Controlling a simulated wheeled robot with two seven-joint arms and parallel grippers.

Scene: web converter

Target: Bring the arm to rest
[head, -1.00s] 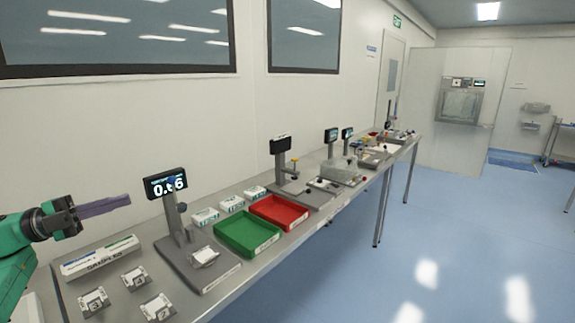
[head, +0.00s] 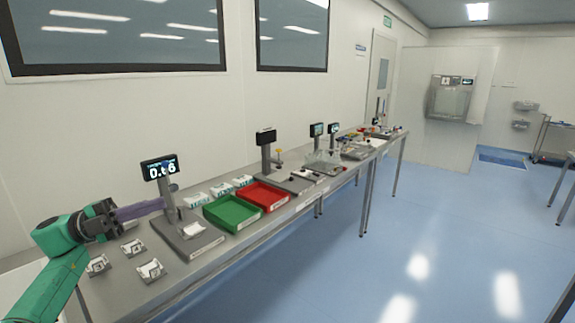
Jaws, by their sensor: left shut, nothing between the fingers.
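My left arm, green with a dark wrist, comes in from the lower left in the head view. Its gripper (head: 140,211) has purple-grey fingers that are shut with nothing between them. The fingers point right, in front of the post of the scale (head: 188,234) as seen from here; I cannot tell whether they touch it. The scale carries a small white piece on its plate, and its display (head: 160,168) reads about 0.66. My right gripper is out of view.
Small samples (head: 151,270) lie on the bench below the gripper. A green tray (head: 231,226) and a red tray (head: 264,207) stand right of the scale, with white boxes (head: 196,200) behind. More instruments line the bench farther back. The blue floor (head: 330,280) at right is clear.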

